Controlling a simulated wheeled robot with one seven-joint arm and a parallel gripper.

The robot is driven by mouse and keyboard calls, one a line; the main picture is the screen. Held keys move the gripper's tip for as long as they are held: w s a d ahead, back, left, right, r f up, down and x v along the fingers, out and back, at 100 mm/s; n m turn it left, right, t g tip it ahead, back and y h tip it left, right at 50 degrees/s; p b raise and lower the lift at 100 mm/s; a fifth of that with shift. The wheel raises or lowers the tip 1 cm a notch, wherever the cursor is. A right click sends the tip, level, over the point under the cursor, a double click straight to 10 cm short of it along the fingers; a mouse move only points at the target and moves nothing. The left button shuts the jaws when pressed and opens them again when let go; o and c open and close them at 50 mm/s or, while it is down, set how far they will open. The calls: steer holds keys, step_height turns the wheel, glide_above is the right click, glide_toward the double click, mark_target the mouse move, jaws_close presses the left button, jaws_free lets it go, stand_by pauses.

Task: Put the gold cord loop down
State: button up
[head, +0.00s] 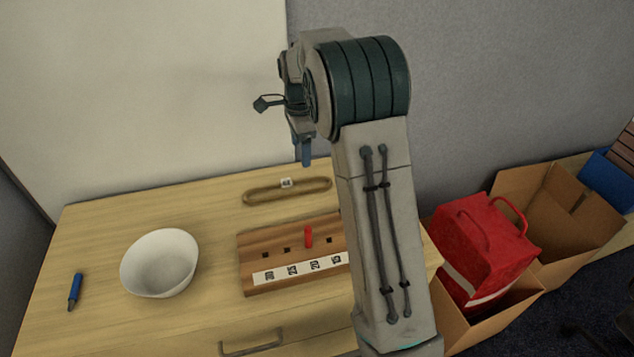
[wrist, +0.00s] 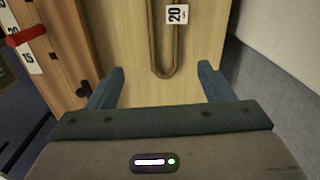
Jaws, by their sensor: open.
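The gold cord loop (head: 259,195) lies on the wooden table top behind the slotted wooden board, with a small white tag on it. In the wrist view the cord loop (wrist: 154,55) lies ahead of the fingers, and its tag reads 20. My gripper (wrist: 160,80) is open, with its two blue fingers apart and nothing between them. In the head view my gripper (head: 304,155) is partly hidden by my arm and is above the table's back part. The loop is apart from both fingers.
The wooden board (head: 253,243) with a number strip and a red peg (head: 308,237) stands in front of the loop. A white bowl (head: 160,263) and a blue marker (head: 75,291) are at left. A red bag (head: 489,245) sits in a cardboard box (head: 470,333) at right.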

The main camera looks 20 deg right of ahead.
steer(key=s+r+n+t, duration=0.1)
steer(key=s+r+n, duration=0.35)
steer(key=s, duration=0.45)
steer(key=s+r+n+t, duration=0.1)
steer(key=s+r+n, duration=0.2)
steer(key=s+n, duration=0.35)
steer(key=s+f+n, duration=0.3)
steer(key=s+n, duration=0.3)
steer(key=s, duration=1)
steer(key=shift+t, duration=0.3)
